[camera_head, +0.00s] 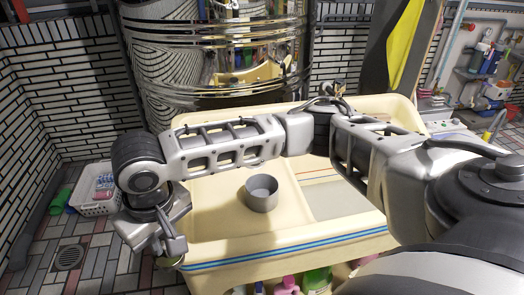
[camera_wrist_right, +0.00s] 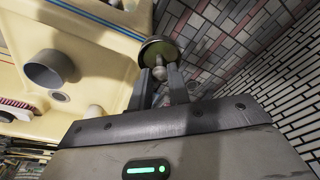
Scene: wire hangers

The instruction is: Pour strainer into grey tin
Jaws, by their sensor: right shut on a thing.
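The grey tin (camera_head: 262,193) stands upright on the cream sink unit, and its open top shows a hollow inside. It also shows at the left of the right wrist view (camera_wrist_right: 45,72). My right gripper (camera_head: 173,250) is at the left end of my arm, past the sink's left front corner and apart from the tin. My left gripper is out of view.
The cream sink (camera_head: 225,245) has a raised, blue-striped front edge between my right gripper and the tin. A white basket (camera_head: 95,205) stands on the tiled floor at left. A shiny metal drum (camera_head: 215,95) stands behind. Bottles (camera_head: 317,280) sit under the sink.

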